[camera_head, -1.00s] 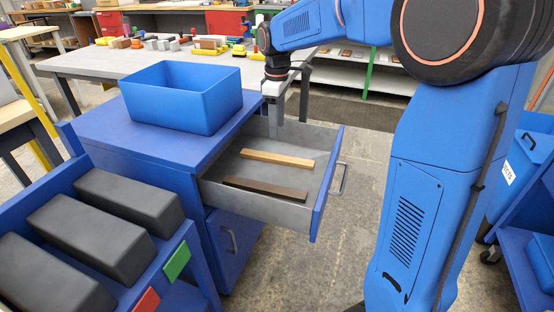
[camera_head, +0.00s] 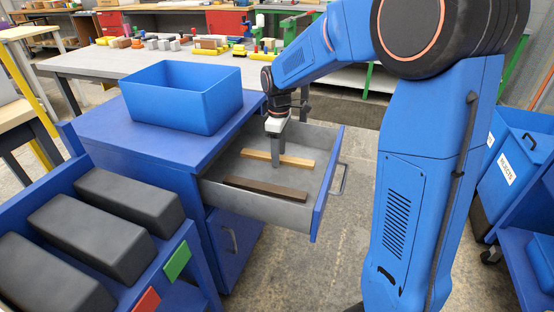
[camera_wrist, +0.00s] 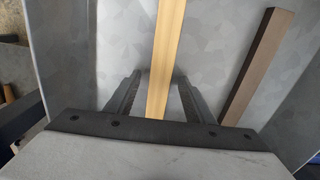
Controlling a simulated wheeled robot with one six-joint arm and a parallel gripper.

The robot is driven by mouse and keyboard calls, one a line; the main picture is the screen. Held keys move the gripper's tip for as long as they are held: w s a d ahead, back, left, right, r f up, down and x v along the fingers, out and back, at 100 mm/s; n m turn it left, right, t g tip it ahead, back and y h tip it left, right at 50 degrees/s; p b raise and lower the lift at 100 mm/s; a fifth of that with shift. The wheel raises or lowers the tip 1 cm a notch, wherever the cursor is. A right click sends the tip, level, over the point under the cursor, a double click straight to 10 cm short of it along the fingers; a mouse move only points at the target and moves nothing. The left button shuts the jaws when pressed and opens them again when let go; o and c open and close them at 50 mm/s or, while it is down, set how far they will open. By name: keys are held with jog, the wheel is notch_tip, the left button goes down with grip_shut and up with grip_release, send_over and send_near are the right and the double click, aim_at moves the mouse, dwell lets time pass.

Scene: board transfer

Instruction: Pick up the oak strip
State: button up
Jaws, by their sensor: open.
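The oak strip (camera_head: 297,162) is a light wooden bar lying flat in the open drawer, toward its back. My gripper (camera_head: 277,164) is over the oak strip, pointing down, near the middle of its length. In the wrist view, the oak strip (camera_wrist: 166,50) runs between the two open fingers of my gripper (camera_wrist: 157,80), with a gap on each side. Whether the fingertips reach down beside the strip or stay just above it, I cannot tell. The part of the strip behind the fingers is hidden in the head view.
A dark brown strip (camera_head: 266,189) lies nearer the drawer's front-left side; it also shows in the wrist view (camera_wrist: 258,62). The drawer (camera_head: 323,190) has raised walls. A blue bin (camera_head: 182,97) stands on the cabinet top (camera_head: 108,127). Dark blocks (camera_head: 130,195) lie at the left.

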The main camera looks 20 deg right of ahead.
jog(key=c, duration=1.2)
jog(key=shift+o, duration=0.2)
